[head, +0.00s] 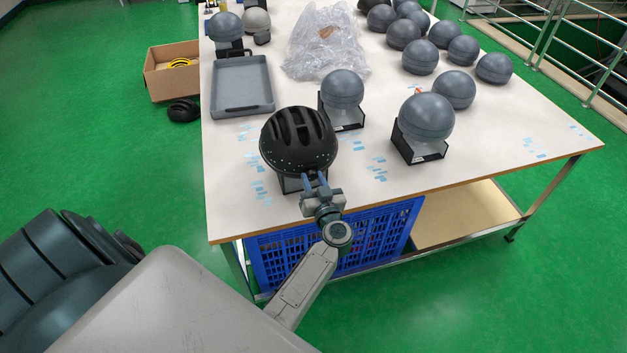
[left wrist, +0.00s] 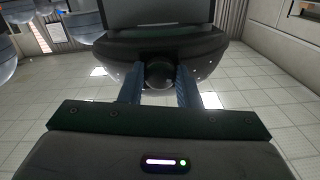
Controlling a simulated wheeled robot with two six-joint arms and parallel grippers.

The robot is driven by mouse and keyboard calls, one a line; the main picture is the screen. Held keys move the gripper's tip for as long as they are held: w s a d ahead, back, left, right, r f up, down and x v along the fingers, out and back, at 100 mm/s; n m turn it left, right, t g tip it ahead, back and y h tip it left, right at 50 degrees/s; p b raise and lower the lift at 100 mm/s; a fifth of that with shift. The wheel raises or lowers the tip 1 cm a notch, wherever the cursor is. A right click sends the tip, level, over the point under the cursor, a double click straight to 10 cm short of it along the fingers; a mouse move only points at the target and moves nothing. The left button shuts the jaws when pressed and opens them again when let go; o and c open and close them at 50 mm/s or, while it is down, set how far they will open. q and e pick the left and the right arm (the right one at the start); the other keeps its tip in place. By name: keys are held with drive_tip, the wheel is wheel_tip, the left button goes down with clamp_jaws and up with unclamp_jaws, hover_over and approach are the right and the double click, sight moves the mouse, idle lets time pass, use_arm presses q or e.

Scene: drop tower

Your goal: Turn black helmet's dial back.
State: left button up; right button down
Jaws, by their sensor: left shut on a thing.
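The black helmet (head: 299,140), with long vents, sits on a headform stand near the table's front edge. In the left wrist view its dark lower rim (left wrist: 215,52) spans the upper middle. The dial (left wrist: 159,75), a round dark knob at that rim, lies between the two blue-grey fingers. My left gripper (head: 315,183) reaches the rear of the helmet from the front of the table. It also shows in the left wrist view (left wrist: 159,88), shut on the dial. The dial is hidden in the head view. My right gripper is not in view.
A grey tray (head: 242,108) lies behind the helmet to the left. Headforms on black stands (head: 342,90) (head: 426,118) stand to the right, with several grey balls behind. A clear plastic bag (head: 322,45) lies farther back. A blue crate (head: 385,233) is under the table.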

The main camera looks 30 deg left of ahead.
use_arm(q)
drive_tip(key=shift+c, duration=1.3)
